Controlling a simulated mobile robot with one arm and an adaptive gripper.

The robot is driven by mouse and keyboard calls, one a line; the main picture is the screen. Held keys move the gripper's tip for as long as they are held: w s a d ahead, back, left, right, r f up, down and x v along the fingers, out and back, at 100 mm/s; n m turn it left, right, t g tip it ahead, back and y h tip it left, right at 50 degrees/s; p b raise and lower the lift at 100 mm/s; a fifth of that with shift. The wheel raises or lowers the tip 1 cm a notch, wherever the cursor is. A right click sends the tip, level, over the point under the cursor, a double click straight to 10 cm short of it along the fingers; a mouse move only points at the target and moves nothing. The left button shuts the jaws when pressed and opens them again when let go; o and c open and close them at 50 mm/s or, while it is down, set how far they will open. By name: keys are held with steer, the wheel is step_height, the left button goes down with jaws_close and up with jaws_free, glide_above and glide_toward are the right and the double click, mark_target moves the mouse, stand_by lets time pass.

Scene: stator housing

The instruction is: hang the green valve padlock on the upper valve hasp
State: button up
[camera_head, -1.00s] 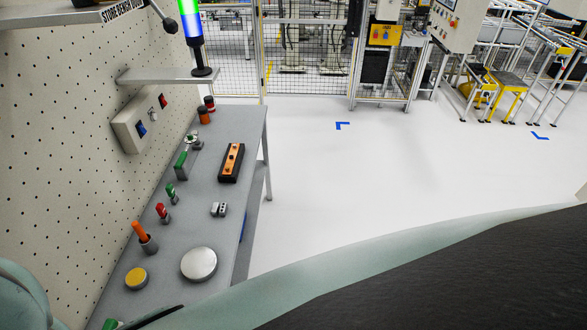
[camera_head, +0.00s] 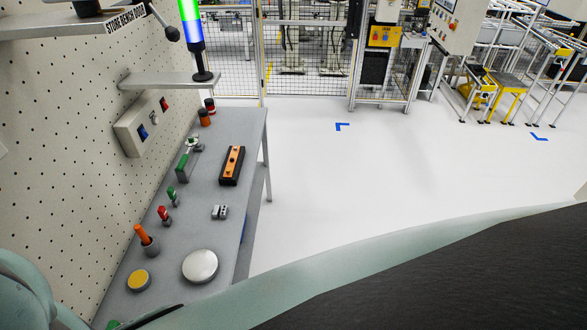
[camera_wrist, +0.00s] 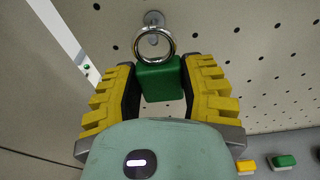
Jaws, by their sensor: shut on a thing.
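The green padlock (camera_wrist: 160,82), with a round silver shackle ring (camera_wrist: 155,31) on its top, shows in the wrist view. My gripper (camera_wrist: 158,75) is shut on its green body, one yellow ribbed finger at each side. A short grey metal peg (camera_wrist: 153,17) stands out from the perforated panel, right behind the ring. The ring overlaps the peg in the picture; I cannot tell whether the peg passes through it. I cannot tell whether this peg is the upper valve hasp. The head view does not show the gripper or this padlock clearly.
The perforated panel (camera_head: 70,110) rises along the left. The grey bench (camera_head: 225,125) holds a black-and-orange block (camera_head: 231,165), a white disc (camera_head: 200,266), a yellow button (camera_head: 138,280) and small red and green pieces. A shelf (camera_head: 170,79) juts above it.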

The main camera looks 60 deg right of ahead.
steer(key=shift+d, duration=0.1)
steer(key=f+p+v, duration=0.1)
steer(key=p+v, duration=0.1)
steer(key=v, duration=0.4)
steer(key=shift+r, duration=0.2)
steer(key=shift+s, duration=0.1)
